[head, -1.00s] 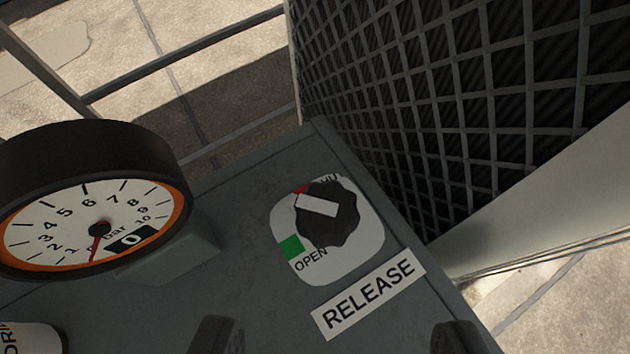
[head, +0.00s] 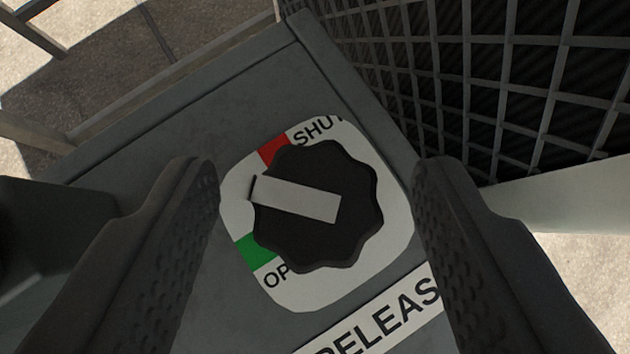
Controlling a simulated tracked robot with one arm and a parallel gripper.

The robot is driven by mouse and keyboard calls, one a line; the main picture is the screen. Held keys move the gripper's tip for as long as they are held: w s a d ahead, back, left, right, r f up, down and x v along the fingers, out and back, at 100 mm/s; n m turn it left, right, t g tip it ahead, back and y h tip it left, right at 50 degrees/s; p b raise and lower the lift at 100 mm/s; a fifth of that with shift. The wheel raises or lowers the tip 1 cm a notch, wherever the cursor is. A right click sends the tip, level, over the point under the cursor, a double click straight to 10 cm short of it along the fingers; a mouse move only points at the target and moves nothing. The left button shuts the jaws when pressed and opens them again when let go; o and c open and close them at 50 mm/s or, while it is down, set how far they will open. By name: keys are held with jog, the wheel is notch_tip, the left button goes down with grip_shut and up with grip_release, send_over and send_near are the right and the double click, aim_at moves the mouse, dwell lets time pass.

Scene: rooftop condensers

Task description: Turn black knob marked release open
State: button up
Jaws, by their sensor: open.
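The black knob (head: 350,245) has a scalloped edge and a pale pointer bar. It sits on a white plate (head: 390,255) on a grey panel. The bar points left, between the red mark by SHUT (head: 274,150) and the green mark by OPEN (head: 256,250). The knob covers part of the OPEN lettering. The RELEASE label (head: 385,315) is below, partly cut off. My gripper (head: 318,185) is open, with one finger on the left of the knob and one on the right. Gaps show between both fingers and the knob.
A dark mesh grille (head: 520,90) rises close by at the upper right, past the panel's edge. A pale frame bar (head: 570,200) runs below it. The panel surface (head: 150,140) at the upper left is clear.

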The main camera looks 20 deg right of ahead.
jog(key=c, duration=1)
jog(key=shift+r+n+y+p, duration=0.3)
jog(key=shift+n+p, duration=0.1)
jog(key=shift+p, duration=0.55)
jog(key=shift+f+n+y+p, duration=0.1)
jog(key=shift+n+y+p, duration=0.2)
jog(key=shift+p, duration=0.15)
jog(key=shift+w, duration=0.1)
jog(key=o, duration=1)
jog(key=shift+f, duration=0.1)
